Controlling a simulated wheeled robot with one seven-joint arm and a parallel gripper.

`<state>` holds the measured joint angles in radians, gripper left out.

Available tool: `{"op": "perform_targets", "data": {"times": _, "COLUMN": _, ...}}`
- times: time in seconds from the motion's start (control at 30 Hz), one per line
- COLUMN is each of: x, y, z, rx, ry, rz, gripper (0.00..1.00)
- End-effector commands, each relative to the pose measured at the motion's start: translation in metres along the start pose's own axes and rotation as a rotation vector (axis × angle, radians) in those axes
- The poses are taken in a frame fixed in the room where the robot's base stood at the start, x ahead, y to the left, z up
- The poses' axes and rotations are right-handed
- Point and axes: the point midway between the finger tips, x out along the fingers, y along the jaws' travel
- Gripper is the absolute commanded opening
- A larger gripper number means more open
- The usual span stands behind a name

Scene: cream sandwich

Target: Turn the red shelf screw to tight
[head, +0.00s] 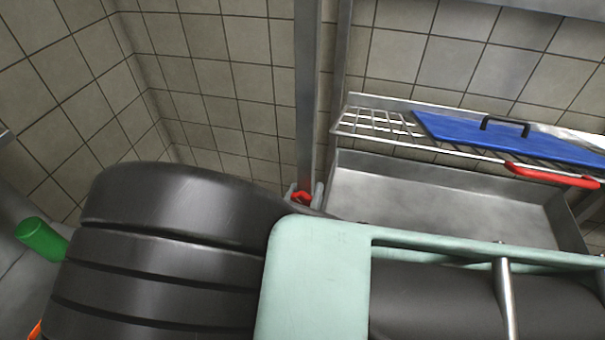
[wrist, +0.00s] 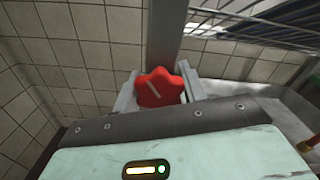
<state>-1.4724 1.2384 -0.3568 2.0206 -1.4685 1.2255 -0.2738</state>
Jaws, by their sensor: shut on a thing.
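The red shelf screw (head: 301,197) is a small star-shaped knob at the foot of a grey metal post (head: 306,95), partly hidden behind my arm in the head view. In the wrist view the screw (wrist: 160,88) is large and central, with a pale line on its face tilted to the upper left. My gripper (wrist: 159,92) is shut on the screw, one grey finger at each side of it. The fingers also show at the screw in the head view. Whether the screw is tight cannot be told.
A wire shelf (head: 375,124) right of the post carries a blue board (head: 520,138) with a black handle. A red bar (head: 552,175) lies along its front edge. A metal tray (head: 440,200) sits below. A green cylinder (head: 41,239) is at far left. Tiled walls stand close behind.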

Motion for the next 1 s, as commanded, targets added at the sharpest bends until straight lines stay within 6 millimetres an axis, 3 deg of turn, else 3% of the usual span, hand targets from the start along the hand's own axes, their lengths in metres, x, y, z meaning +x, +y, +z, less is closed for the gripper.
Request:
{"op": "perform_targets", "data": {"times": 0.43, "x": -0.0002, "y": 0.0004, "z": -0.0009, "rx": 0.056, "ry": 0.0, "rz": 0.0, "gripper": 0.2}}
{"op": "perform_targets", "data": {"times": 1.0, "x": -0.0006, "y": 0.0016, "z": -0.0013, "rx": 0.424, "ry": 0.0, "rz": 0.0, "gripper": 0.2}}
